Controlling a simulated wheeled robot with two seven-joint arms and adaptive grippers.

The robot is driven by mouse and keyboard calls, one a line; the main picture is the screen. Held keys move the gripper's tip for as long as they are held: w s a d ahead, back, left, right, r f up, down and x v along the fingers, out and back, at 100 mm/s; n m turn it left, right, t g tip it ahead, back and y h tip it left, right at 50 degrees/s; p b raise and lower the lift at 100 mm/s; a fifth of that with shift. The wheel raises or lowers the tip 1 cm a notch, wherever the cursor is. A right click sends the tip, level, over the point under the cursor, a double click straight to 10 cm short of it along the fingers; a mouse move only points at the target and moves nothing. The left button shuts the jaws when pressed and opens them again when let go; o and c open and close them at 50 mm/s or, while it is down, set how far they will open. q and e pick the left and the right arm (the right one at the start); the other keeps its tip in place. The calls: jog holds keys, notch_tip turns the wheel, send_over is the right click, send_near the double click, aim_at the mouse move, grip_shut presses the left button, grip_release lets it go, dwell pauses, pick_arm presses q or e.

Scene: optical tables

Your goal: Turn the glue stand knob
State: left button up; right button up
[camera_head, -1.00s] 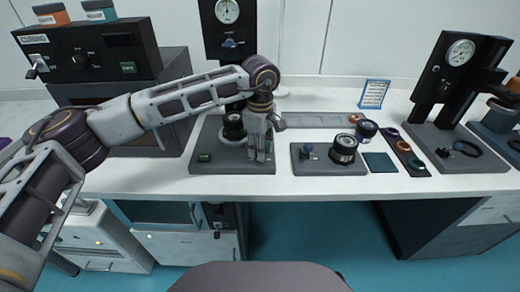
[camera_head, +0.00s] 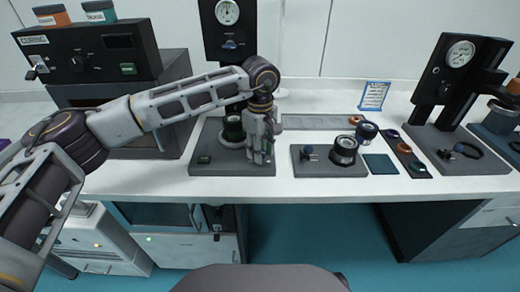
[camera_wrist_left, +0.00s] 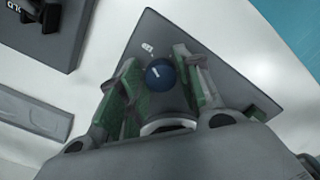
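The glue stand has a grey base plate (camera_head: 225,168) on the table and a dark upright (camera_head: 213,40) with a round gauge (camera_head: 228,12). My left gripper (camera_head: 261,158) hangs fingers down over the right part of this plate. In the left wrist view a round blue knob (camera_wrist_left: 160,73) with a white mark shows between the two fingertips of the left gripper (camera_wrist_left: 155,62). The fingers stand apart with a gap beside the knob. Whether either finger touches it is unclear. In the head view the gripper hides this knob. My right gripper is out of view.
A smaller plate (camera_head: 325,171) with a blue knob and a black cylinder (camera_head: 343,150) lies close on the right. A long grey tray (camera_head: 315,122) lies behind. A second gauge stand (camera_head: 480,180) is further right, and a black box (camera_head: 90,55) is left.

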pick_arm(q)
jog(key=shift+o, duration=1)
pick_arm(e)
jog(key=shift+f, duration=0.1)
pick_arm(q)
jog(key=shift+r, duration=0.1)
notch_tip(320, 180, up, 12)
dwell(0.4)
notch_tip(320, 180, up, 10)
jog(key=p, duration=1)
jog(key=shift+f, duration=0.2)
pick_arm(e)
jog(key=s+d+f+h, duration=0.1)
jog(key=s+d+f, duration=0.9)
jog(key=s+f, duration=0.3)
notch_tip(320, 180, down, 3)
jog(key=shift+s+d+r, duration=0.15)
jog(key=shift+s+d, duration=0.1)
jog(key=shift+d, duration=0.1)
